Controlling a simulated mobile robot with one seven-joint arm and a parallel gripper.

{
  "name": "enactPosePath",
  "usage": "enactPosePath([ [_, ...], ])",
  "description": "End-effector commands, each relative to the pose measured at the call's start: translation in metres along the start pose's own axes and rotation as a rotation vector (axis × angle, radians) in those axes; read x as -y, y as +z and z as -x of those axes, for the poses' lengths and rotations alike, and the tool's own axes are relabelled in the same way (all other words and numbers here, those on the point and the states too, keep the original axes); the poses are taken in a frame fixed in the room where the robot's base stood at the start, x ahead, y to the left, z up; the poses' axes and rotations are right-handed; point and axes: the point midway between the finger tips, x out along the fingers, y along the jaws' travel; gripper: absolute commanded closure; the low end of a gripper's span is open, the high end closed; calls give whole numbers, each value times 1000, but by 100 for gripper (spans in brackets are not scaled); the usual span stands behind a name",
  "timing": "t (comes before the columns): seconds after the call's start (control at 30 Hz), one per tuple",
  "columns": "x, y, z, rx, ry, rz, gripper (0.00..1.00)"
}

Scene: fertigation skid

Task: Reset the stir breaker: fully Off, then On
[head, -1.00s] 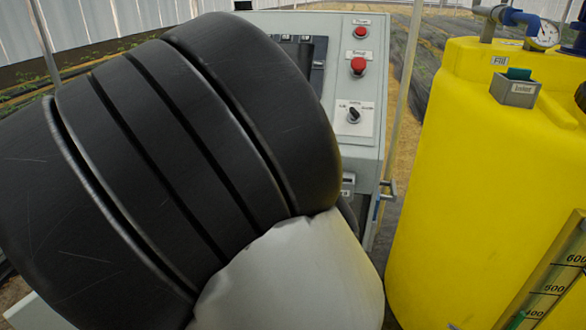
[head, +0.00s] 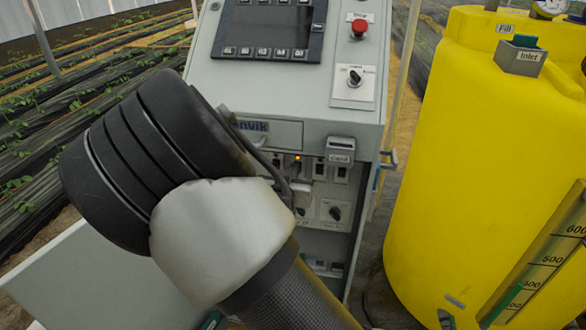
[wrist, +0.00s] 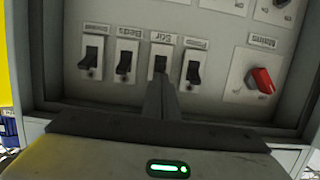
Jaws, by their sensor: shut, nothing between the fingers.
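The stir breaker (wrist: 160,64) is a small dark toggle in a white plate, in the wrist view's row of breakers. Its "Stir" label (wrist: 161,49) appears upside down there. My gripper (wrist: 162,84) is shut and empty, with its fingertips right at the near end of this toggle. I cannot tell whether they touch it. The fingers hide part of the toggle and plate, so its On or Off position is unclear. In the head view, my arm hides part of the open breaker compartment, where a small orange lamp (head: 298,157) glows.
Similar breakers stand close beside it, two on the left (wrist: 124,63) (wrist: 91,58) and one on the right (wrist: 193,69). A red Mains knob (wrist: 262,80) is farther right. The cabinet has a screen (head: 266,30) and red button (head: 359,27). A yellow tank (head: 470,160) stands right.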

Motion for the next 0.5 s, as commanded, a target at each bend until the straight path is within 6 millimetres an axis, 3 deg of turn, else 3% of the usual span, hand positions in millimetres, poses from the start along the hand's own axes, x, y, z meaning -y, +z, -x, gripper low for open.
enactPosePath([
  [0.5, 0, 6, 0, -55, 0, 1, 100],
])
